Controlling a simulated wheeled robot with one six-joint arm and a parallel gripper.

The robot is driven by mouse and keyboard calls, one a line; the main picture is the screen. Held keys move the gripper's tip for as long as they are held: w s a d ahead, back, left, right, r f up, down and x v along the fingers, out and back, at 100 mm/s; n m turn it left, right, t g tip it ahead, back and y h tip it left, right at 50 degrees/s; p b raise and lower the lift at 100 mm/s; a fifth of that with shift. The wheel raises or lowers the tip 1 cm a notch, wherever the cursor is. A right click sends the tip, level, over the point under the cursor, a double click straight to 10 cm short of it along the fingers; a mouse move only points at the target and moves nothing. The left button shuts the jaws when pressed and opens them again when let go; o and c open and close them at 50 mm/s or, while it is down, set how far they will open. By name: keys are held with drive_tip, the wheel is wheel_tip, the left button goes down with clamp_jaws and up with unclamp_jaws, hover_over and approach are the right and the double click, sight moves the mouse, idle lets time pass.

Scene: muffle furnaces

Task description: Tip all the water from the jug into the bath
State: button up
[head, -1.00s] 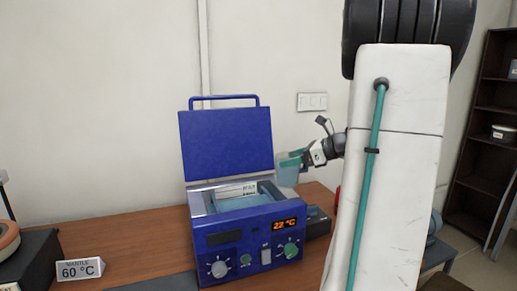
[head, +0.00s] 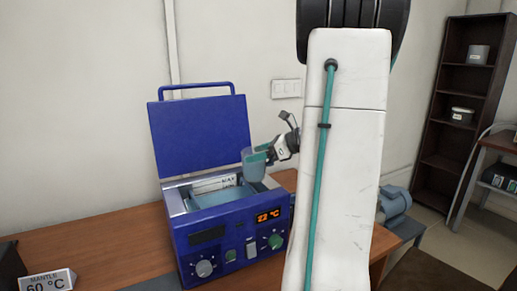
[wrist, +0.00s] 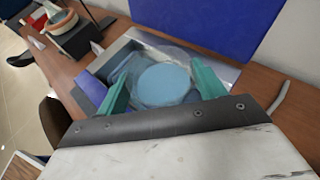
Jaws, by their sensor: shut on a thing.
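The bath (head: 225,245) is a blue box with knobs and a lit orange display on its front. Its blue lid (head: 200,137) stands open at the back, and its basin shows pale blue inside. My gripper (head: 260,158) is shut on the jug (head: 254,167), a clear bluish vessel held about upright above the right part of the bath opening. In the wrist view the jug (wrist: 165,83) sits between the two green fingers (wrist: 162,90), with a pale blue disc of water inside it. The bath's metal rim (wrist: 112,57) shows behind it.
The bath stands on a wooden bench (head: 105,240). A sign reading mantle 60 °C (head: 47,281) is at the front left. A dark shelf (head: 465,100) stands at the right, away from the bench. The bench left of the bath is mostly clear.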

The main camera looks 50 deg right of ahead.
drive_tip(key=shift+f, duration=0.5)
drive_tip(key=shift+r+n+g+h, duration=0.3)
drive_tip(key=shift+r+n+h, duration=0.1)
drive_tip(key=shift+h, duration=0.1)
drive_tip(key=shift+a, duration=0.15)
drive_tip(key=shift+d+f, duration=0.15)
drive_tip(key=shift+d, duration=0.1)
drive_tip(key=shift+a, duration=0.1)
drive_tip(key=shift+s, duration=0.1)
drive_tip(key=shift+s+r+g+h, duration=0.15)
drive_tip(key=shift+r+g+h, duration=0.15)
drive_tip(key=shift+g, duration=0.1)
drive_tip(key=shift+n, duration=0.3)
